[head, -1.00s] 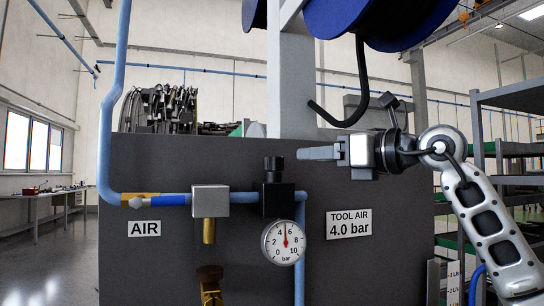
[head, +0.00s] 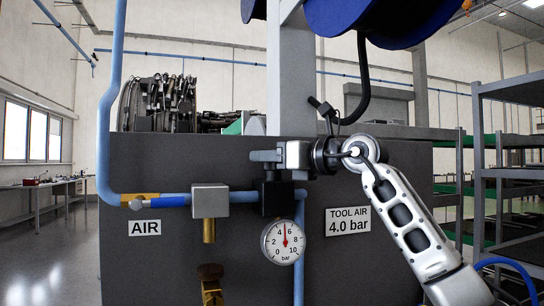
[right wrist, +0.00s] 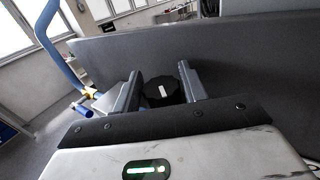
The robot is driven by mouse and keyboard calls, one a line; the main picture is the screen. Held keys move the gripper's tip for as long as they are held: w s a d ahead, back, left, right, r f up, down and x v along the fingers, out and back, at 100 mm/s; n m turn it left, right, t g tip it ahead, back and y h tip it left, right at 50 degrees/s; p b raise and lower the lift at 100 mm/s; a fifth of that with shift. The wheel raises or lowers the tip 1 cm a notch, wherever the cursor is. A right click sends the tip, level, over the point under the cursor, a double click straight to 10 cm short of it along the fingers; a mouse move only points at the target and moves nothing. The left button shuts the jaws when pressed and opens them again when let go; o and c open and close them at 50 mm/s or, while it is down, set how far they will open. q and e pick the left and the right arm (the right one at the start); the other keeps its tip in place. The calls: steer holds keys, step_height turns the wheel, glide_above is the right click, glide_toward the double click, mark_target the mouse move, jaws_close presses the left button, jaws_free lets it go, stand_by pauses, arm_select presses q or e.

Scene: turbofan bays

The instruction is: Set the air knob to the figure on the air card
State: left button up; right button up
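The black air knob (head: 273,177) tops the regulator (head: 275,200) on the blue air pipe. The right wrist view shows the knob (right wrist: 161,92) with a white mark, between the two fingers. My right gripper (head: 265,156) is at the knob's top and hides part of it in the head view. Its fingers (right wrist: 161,85) are apart, one on each side of the knob; I see no firm grip. The round gauge (head: 283,243) below has a red needle pointing nearly straight up, about 5 bar. The air card (head: 348,220) reads TOOL AIR 4.0 bar. My left gripper is not in view.
A grey panel (head: 160,240) stands behind the pipework. The blue pipe (head: 105,130) carries a metal block (head: 210,197) left of the regulator. A grey post (head: 290,90) rises above. A shelf rack (head: 500,160) stands to the right.

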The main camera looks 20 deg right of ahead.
steer(key=c, duration=0.5)
steer(key=shift+o, duration=0.2)
steer(key=shift+r+y+p, duration=0.15)
steer(key=shift+y+p, duration=0.15)
steer(key=shift+p, duration=0.25)
steer(key=g+p, duration=0.1)
steer(key=n+g+y+p, duration=0.1)
steer(key=p, duration=0.1)
steer(key=shift+w+r+n+y, duration=0.1)
steer(key=shift+r+n+y, duration=0.05)
steer(key=shift+n+y, duration=0.15)
steer(key=shift+n+g+y+p, duration=0.4)
steer(key=shift+y+p, duration=0.1)
steer(key=shift+p, duration=0.2)
steer(key=n+g+y+p, duration=0.1)
steer(key=p, duration=0.1)
steer(key=shift+n+g+y+p, duration=0.3)
steer(key=shift+n+g+p, duration=0.4)
steer(key=shift+g+p, duration=0.1)
steer(key=shift+f+n+g+y, duration=0.3)
steer(key=shift+g+y, duration=0.1)
steer(key=shift+y, duration=0.1)
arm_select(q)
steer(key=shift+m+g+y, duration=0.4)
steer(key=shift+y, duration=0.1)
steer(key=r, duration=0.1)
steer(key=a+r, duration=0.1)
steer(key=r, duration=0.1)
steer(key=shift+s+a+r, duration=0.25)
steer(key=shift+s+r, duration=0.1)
